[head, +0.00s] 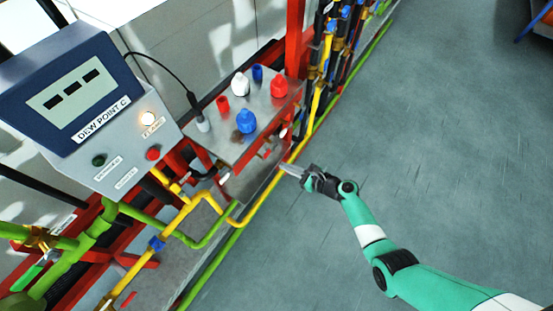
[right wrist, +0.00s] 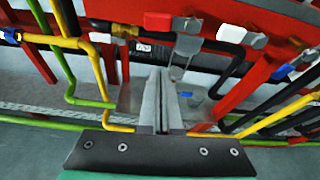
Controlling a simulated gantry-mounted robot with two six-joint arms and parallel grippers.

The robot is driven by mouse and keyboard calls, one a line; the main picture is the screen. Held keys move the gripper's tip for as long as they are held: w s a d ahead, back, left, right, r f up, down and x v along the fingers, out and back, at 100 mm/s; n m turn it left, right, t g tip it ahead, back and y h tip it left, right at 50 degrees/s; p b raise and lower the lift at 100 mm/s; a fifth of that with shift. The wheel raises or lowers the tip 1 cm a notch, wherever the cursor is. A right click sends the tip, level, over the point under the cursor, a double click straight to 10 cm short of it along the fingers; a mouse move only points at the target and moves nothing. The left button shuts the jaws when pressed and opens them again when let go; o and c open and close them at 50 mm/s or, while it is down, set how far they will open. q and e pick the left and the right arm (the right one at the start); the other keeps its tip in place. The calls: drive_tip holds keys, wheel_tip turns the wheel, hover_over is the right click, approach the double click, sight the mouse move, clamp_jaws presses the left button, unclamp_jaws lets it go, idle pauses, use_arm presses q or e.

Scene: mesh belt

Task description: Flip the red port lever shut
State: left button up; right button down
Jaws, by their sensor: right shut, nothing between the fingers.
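In the right wrist view a red lever handle (right wrist: 158,22) sticks out at the top, just beyond my fingertips, left of a metal fitting. I take it for the red port lever; whether it is open or shut is unclear. My right gripper (right wrist: 160,74) is shut and empty, its fingers pointing towards the metal fitting (right wrist: 186,45) beside the red handle. A gap seems to remain between fingertips and handle. In the head view my right gripper (head: 287,170) is at the front of the shelf, below its edge, by the yellow pipe. My left gripper is not in view.
A white handle (right wrist: 231,33) sits right of the red one. The metal shelf (head: 222,142) carries red, white and blue caps. A yellow pipe (head: 262,196) and a green pipe run along the front. A dew point meter (head: 80,95) stands left. The floor at right is clear.

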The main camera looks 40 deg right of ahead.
use_arm(q)
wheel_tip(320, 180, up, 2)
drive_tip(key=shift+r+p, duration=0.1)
drive_tip(key=shift+p, duration=0.5)
use_arm(e)
drive_tip(key=v, duration=0.5)
